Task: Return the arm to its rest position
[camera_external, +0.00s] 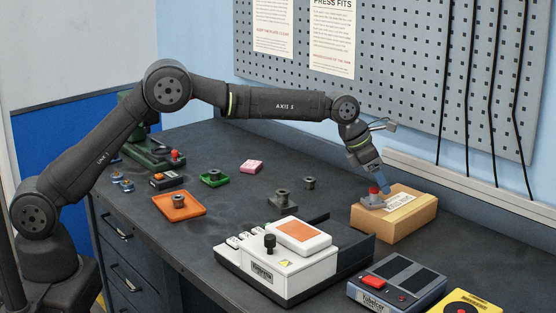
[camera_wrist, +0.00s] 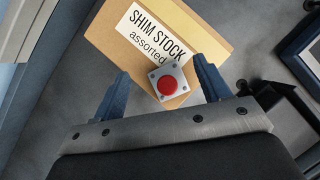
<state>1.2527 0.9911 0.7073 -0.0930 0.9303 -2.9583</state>
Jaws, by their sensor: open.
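My gripper (camera_external: 375,182) is at the end of my outstretched arm, low over a cardboard box (camera_external: 412,220) at the right of the bench. In the wrist view its two blue fingers are spread apart, and the gripper (camera_wrist: 163,88) is open. A small grey block with a red button (camera_external: 374,195) sits at the box's left end. In the wrist view the red button block (camera_wrist: 168,82) lies between the fingers, with visible gaps on both sides. The box (camera_wrist: 205,42) carries a label reading "SHIM STOCK assorted". Whether the block touches the box top is hard to tell.
A white machine with an orange pad (camera_external: 280,262) stands in front of the box. A blue-grey device (camera_external: 397,283) and a yellow one (camera_external: 466,303) are at the front right. An orange tray (camera_external: 179,205), a green tray (camera_external: 214,179) and a pink block (camera_external: 251,167) lie left. A pegboard (camera_external: 400,70) stands behind.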

